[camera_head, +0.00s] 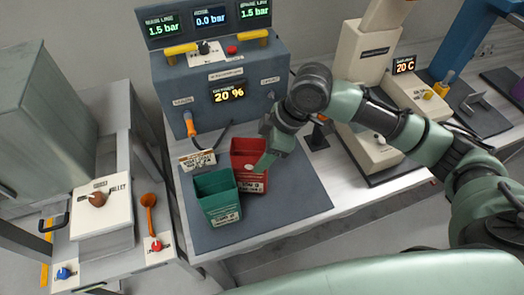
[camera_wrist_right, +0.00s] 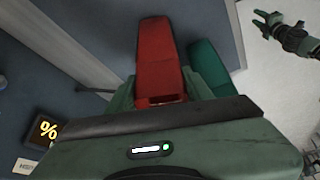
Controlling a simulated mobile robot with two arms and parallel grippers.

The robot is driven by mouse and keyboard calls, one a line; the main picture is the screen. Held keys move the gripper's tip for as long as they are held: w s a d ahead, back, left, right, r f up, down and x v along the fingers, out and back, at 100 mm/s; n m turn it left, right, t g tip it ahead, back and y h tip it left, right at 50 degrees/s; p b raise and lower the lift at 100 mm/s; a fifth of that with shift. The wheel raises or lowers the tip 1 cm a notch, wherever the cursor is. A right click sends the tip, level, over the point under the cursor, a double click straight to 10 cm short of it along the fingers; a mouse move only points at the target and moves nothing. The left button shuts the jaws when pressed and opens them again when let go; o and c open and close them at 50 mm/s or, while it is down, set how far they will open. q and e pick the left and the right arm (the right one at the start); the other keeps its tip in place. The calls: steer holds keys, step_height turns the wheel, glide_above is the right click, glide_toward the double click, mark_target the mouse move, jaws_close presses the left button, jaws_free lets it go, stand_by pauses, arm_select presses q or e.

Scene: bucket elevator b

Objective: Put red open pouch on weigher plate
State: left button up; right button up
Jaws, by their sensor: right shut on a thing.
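The red open pouch (camera_head: 249,180) stands on the dark mat, beside the green pouch (camera_head: 217,195). My right gripper (camera_head: 265,160) is at its right side, shut on its wall. In the right wrist view the red pouch (camera_wrist_right: 162,60) lies between the green fingers, which hide part of it. My left gripper (camera_wrist_right: 266,22) shows small at the upper right of the right wrist view, with its fingers apart and empty; it is outside the head view. I cannot tell for sure which surface is the weigher plate.
A grey control box (camera_head: 215,85) with displays stands behind the pouches. A small label sign (camera_head: 197,160) is close behind the green pouch. A cream machine (camera_head: 360,60) stands at the right, near my right arm. The mat (camera_head: 300,195) is bare on its right side.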

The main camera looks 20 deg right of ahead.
steer(key=o, duration=1)
steer(key=shift+f, duration=0.1)
steer(key=shift+c, duration=0.2)
